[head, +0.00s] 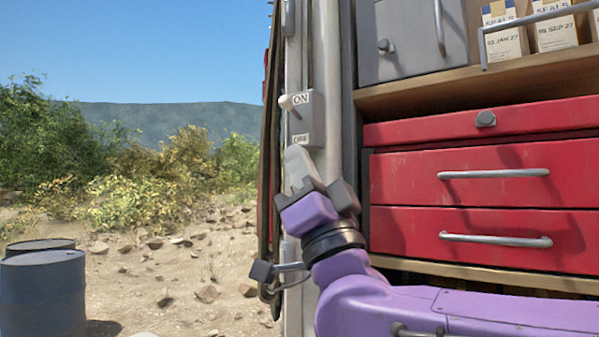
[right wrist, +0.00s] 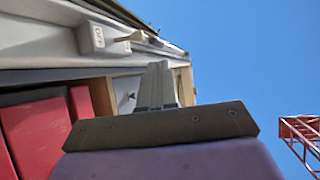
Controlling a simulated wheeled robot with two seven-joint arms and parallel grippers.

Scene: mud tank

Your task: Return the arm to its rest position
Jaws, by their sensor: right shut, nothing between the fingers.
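My right arm is purple and comes in from the lower right of the head view. Its right gripper (head: 297,160) points up, just below the ON/OFF switch box (head: 303,120) on the grey post. The gripper is shut and holds nothing. The switch lever (head: 291,101) is up beside the ON label. In the right wrist view the closed fingers (right wrist: 158,85) point away from the camera, and the switch box (right wrist: 92,38) with its lever (right wrist: 122,37) shows at the upper left. I cannot tell whether the fingertips touch the box. My left gripper is not in view.
Red drawers (head: 485,180) with metal handles stand right of the post. Above them a wooden shelf (head: 480,85) holds a grey cabinet (head: 410,45) and boxes of seals (head: 505,40). Dark barrels (head: 45,290) stand at the lower left on open sandy ground.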

